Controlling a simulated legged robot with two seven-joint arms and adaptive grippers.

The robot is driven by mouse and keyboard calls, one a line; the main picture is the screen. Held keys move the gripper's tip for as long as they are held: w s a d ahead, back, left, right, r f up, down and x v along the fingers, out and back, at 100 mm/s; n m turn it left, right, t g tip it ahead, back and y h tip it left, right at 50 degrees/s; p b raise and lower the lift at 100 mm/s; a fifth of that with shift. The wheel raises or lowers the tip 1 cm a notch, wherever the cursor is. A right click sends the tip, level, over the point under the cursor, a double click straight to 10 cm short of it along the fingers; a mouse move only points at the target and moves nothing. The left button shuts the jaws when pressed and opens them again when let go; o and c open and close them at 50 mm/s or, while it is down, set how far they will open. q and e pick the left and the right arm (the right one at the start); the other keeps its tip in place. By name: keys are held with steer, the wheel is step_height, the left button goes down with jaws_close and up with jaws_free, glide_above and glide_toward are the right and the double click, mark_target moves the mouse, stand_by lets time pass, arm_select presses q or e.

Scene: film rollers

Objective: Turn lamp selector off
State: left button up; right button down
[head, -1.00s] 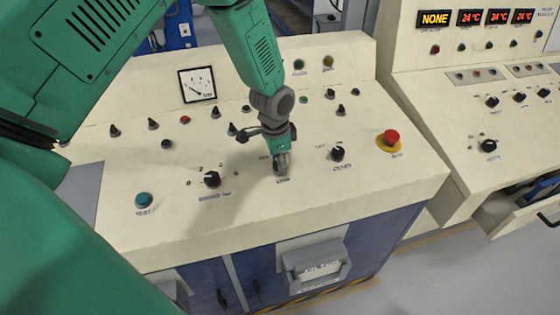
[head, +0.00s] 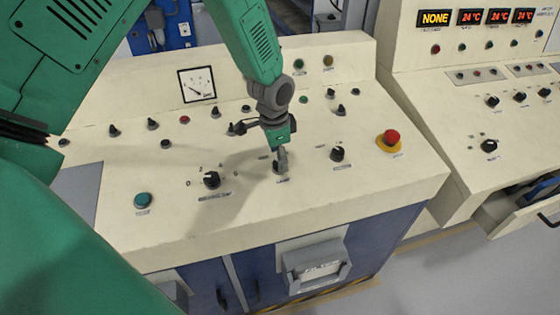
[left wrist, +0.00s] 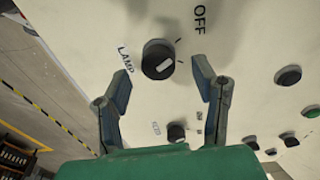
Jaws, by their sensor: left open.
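The lamp selector is a round black knob (left wrist: 158,60) with a white mark on its lower right part, in the left wrist view. The word LAMP is printed at its left and OFF at its upper right. My left gripper (left wrist: 161,72) is open, with one finger on each side of the knob; I cannot tell whether either finger touches it. In the head view my left gripper (head: 281,161) points down at the cream console (head: 330,205) and mostly hides the knob. My right gripper is in neither view.
Another black knob (head: 337,154) and a red emergency button (head: 391,137) stand to the right of my left gripper. A black selector (head: 211,180) and a teal button (head: 143,200) are to its left. Small switches line the panel behind.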

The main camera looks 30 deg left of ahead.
mark_target(276, 164)
arm_select(q)
step_height(276, 164, up, 9)
steer(key=shift+s, duration=0.45)
steer(key=shift+a+r, duration=0.1)
steer(key=shift+a, duration=0.05)
